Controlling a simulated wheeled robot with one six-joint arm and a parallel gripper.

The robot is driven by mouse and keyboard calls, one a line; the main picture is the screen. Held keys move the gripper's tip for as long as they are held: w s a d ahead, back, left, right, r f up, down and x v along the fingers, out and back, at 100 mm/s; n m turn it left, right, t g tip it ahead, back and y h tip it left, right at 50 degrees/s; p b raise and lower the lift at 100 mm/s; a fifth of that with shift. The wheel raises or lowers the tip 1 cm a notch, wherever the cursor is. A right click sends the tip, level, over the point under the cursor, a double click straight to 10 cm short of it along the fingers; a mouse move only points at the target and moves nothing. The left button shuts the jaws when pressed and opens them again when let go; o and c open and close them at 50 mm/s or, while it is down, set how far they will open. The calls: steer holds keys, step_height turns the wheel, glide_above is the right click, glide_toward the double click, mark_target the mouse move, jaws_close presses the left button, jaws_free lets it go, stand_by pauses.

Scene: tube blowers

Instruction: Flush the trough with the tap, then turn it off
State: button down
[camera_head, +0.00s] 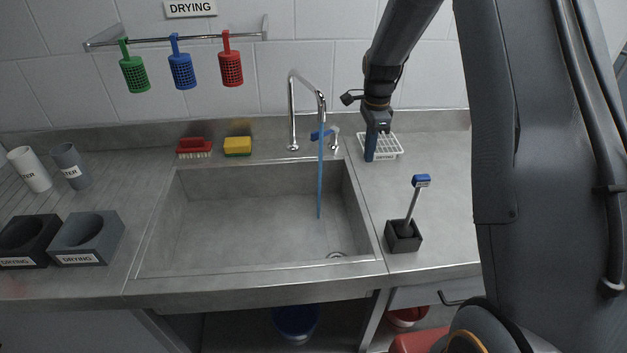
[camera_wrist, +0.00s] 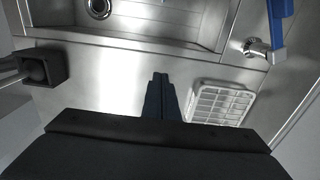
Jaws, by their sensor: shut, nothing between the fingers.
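The steel trough (camera_head: 255,215) is sunk in the counter, and its edge shows in the wrist view (camera_wrist: 165,22). A chrome swan-neck tap (camera_head: 292,115) stands at its back rim. A blue stream of water (camera_head: 320,185) falls from the spout into the trough's right part, so the tap is running. The tap's blue lever (camera_head: 322,135) sits on a chrome valve just right of the spout; it is also in the wrist view (camera_wrist: 280,25). My gripper (camera_head: 369,158) is shut and empty, pointing down right of the lever, apart from it. Its fingers show in the wrist view (camera_wrist: 160,80).
A white wire rack (camera_head: 388,146) lies beside my gripper. A brush in a dark holder (camera_head: 403,237) stands right of the trough. A red brush (camera_head: 195,148) and yellow sponge (camera_head: 237,146) sit on the back ledge. Cups and holders are at left.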

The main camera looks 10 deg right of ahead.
step_height(320, 180, up, 7)
steer(key=p, duration=0.3)
steer(key=shift+w+d+f, duration=0.15)
steer(key=shift+w+d, duration=0.05)
steer(key=shift+d, duration=0.25)
stand_by(1.2)
